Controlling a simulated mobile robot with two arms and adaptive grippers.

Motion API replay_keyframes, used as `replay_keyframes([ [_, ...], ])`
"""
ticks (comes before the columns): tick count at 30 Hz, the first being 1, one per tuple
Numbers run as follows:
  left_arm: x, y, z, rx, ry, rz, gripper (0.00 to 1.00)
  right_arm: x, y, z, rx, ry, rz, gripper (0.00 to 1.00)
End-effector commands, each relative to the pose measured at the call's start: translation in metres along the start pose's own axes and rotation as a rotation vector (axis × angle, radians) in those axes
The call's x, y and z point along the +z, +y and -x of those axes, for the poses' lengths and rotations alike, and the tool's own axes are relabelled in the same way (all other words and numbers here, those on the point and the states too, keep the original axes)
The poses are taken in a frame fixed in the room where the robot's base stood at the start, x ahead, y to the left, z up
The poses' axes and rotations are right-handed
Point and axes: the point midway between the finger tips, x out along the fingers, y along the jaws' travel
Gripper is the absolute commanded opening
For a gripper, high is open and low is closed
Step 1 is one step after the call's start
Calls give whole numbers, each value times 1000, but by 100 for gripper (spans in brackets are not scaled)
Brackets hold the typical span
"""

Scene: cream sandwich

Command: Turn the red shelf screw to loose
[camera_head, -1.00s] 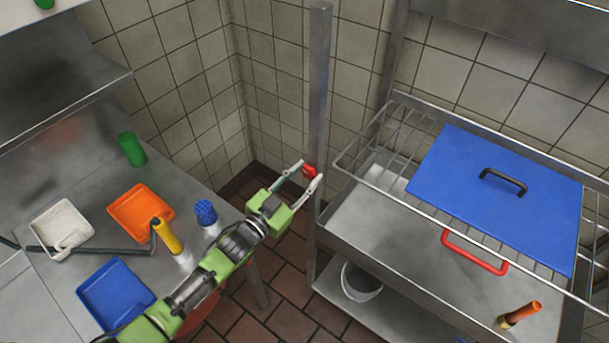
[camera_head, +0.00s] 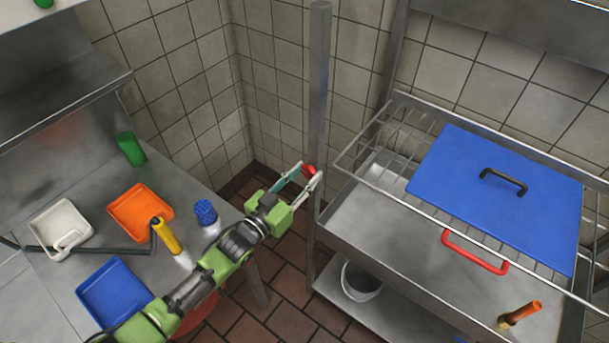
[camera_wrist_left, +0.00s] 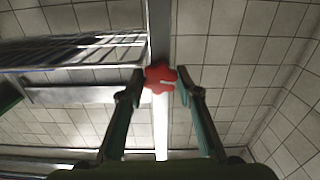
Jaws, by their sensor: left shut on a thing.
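The red shelf screw (camera_head: 309,169) is a small red knob on the upright metal post of the shelf. In the left wrist view the red knob (camera_wrist_left: 160,79) has a lobed edge and a pale mark on its face. My left gripper (camera_head: 308,174) reaches in from the left, and its two fingers are closed on the knob from either side. In the left wrist view the fingertips (camera_wrist_left: 160,86) touch the knob's left and right edges. The far side of the knob is hidden. My right gripper is not in view.
The metal post (camera_head: 319,90) rises beside the shelf unit. A wire rack holds a blue board (camera_head: 450,180) with a black handle. A red handle (camera_head: 474,252) sits at the rack's front. The left counter holds orange (camera_head: 128,208), white (camera_head: 75,217) and blue trays (camera_head: 103,282).

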Motion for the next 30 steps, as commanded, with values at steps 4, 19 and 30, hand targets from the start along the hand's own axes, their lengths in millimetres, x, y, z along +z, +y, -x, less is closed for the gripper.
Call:
replay_keyframes([
  [4, 2, 0, 0, 0, -3, -1, 49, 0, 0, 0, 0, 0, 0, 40],
  [19, 2, 0, 19, 0, -3, 0, 49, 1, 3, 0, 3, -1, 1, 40],
  [30, 2, 0, 95, -1, -5, 0, 49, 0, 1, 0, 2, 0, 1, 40],
])
